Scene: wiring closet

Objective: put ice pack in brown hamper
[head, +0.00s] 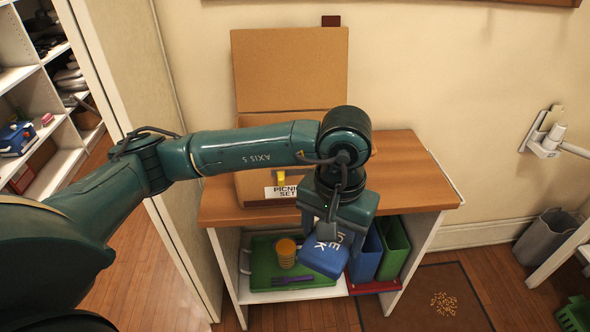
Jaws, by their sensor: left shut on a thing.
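The ice pack (324,259) is a blue block with white lettering. My left gripper (327,232) points down and is shut on it, holding it tilted in front of the table's lower shelf. The brown hamper (250,186) stands on the wooden table top, with its lid (290,72) raised against the wall and a "PICNIC SET" label on its front. My left arm crosses in front of the hamper and hides most of its opening, so its inside cannot be seen. My right gripper is not in view.
The table (408,172) has clear top at its right. On its lower shelf are a green tray (262,272), an orange-yellow cup-like item (286,254), and blue (366,257) and green (395,246) bins. A grey bin (545,238) stands at right.

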